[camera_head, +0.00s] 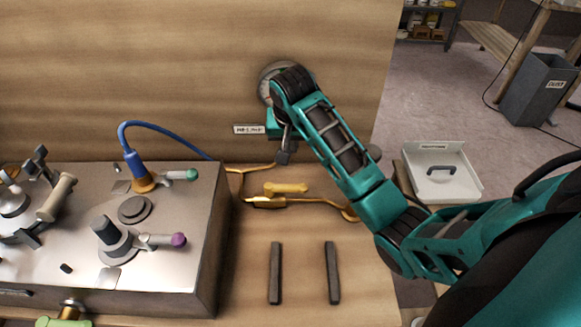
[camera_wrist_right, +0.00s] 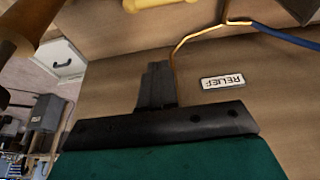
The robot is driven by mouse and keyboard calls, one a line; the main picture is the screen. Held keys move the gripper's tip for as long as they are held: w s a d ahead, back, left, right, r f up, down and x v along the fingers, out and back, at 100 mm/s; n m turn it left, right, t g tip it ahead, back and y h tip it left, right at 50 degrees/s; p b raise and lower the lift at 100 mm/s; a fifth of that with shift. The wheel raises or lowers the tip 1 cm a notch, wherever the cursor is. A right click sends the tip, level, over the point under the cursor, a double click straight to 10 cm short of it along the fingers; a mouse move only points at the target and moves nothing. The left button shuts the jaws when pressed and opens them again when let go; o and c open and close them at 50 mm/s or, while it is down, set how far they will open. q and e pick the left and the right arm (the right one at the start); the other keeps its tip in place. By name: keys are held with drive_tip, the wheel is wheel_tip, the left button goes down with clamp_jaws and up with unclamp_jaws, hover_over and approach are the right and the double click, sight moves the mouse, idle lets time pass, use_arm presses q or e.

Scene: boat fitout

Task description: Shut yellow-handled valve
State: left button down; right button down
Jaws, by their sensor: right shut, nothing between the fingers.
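The yellow handle (camera_head: 285,189) of the valve lies roughly along the brass pipe, just above it in the picture, on the wooden bench. The valve body (camera_head: 265,202) sits in the pipe below the handle. My right gripper (camera_head: 284,156) is shut and empty, fingers pointing down, above and behind the yellow handle and apart from it. In the right wrist view, the shut dark fingers (camera_wrist_right: 156,84) stand before the wood, and a yellow piece (camera_wrist_right: 152,3), probably the handle, is cut off at the top edge. My left gripper is not in view.
A metal box (camera_head: 175,247) with purple-, green- and tan-handled fittings stands left. A blue hose (camera_head: 152,126) runs to the pipe. A label (camera_head: 248,129) reading RELIEF in the wrist view and a gauge (camera_head: 268,82) are on the back panel. Two dark bars (camera_head: 275,273) (camera_head: 332,273) lie in front.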

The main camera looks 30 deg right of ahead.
sight(286, 189)
wheel_tip(286, 189, down, 10)
drive_tip(key=shift+s+a+f, duration=0.1)
drive_tip(key=shift+s+a, duration=0.05)
idle(0.5)
idle(0.3)
